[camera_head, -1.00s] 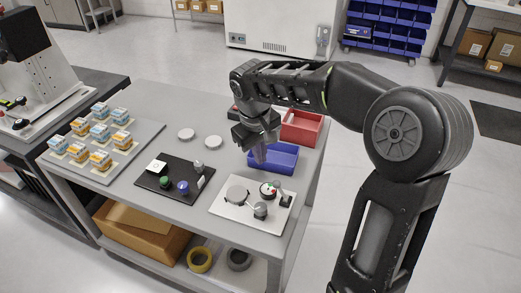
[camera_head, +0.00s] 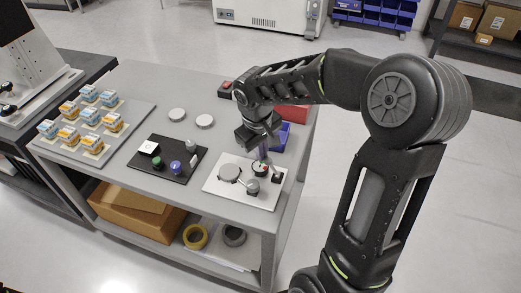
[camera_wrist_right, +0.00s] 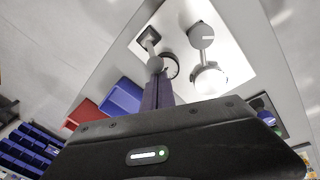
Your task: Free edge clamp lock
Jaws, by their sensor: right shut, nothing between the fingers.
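The fixture is a white plate (camera_head: 212,188) near the cart's front right corner. It carries a flat grey disc (camera_head: 229,172), a grey round knob (camera_head: 252,187), a small dark-rimmed dial (camera_head: 260,168) and a dark block (camera_head: 276,178). In the right wrist view a silver arm runs from the dark block (camera_wrist_right: 149,34) to a round head (camera_wrist_right: 155,65) beside the dial (camera_wrist_right: 171,69). My right gripper (camera_head: 263,157) is shut and empty, fingers pointing down at the dial and arm head. I cannot tell whether the fingertips touch them. Which part is the edge clamp lock is unclear. My left gripper is not in view.
A blue bin (camera_head: 284,134) and a red bin (camera_head: 293,113) stand behind my right gripper. A black tray (camera_head: 180,173) with small knobs lies left of the plate. Two pale discs (camera_head: 205,121) and a board of several small boxes (camera_head: 132,127) are farther left.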

